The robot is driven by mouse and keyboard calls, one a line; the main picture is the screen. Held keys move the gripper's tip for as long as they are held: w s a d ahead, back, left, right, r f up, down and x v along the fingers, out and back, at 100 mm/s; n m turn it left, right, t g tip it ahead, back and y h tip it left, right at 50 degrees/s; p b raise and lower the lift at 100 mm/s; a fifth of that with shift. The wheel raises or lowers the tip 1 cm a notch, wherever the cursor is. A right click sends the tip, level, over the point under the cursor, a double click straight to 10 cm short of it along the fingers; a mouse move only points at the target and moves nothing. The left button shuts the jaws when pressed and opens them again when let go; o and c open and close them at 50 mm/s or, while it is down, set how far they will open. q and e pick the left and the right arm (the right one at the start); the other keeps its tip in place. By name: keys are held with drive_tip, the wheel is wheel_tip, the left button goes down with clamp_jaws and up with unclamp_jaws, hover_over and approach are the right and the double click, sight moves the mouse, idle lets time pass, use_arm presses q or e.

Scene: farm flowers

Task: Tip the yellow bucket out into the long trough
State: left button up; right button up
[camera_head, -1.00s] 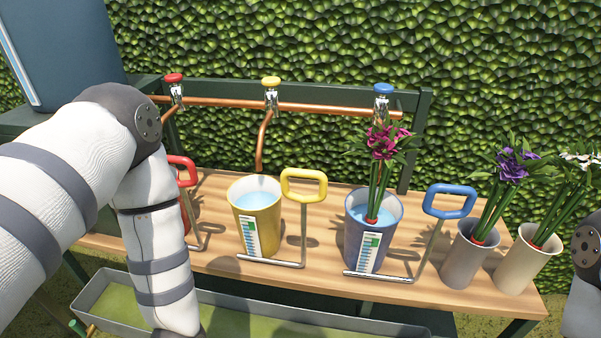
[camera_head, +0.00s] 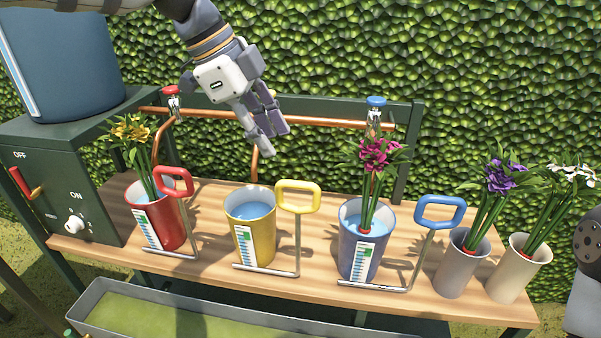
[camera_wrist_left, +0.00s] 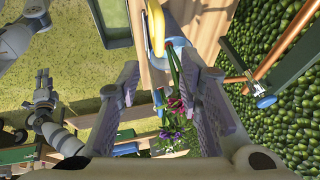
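The yellow bucket (camera_head: 255,238) stands upright on the wooden bench, with blue water inside. Its yellow loop handle (camera_head: 298,196) rises on a metal rod at its right; a yellow handle also shows at the top of the left wrist view (camera_wrist_left: 154,30). The long grey trough (camera_head: 180,297) lies below the bench's front edge, with a greenish floor. My left gripper (camera_head: 267,128) is open and empty, above and behind the yellow bucket, in front of the copper pipe. Its fingers stand apart in the wrist view (camera_wrist_left: 165,110).
A red bucket (camera_head: 166,228) with yellow flowers stands left, a blue bucket (camera_head: 361,252) with magenta flowers right. Two flower vases (camera_head: 460,262) stand farther right. A control box (camera_head: 60,190) is at the left. A copper pipe with taps (camera_head: 325,122) runs behind; my gripper hides the middle tap.

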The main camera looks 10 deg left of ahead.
sight(298, 182)
use_arm(q)
drive_tip(key=x, duration=1)
drive_tip(key=shift+c, duration=0.3)
clamp_jaws()
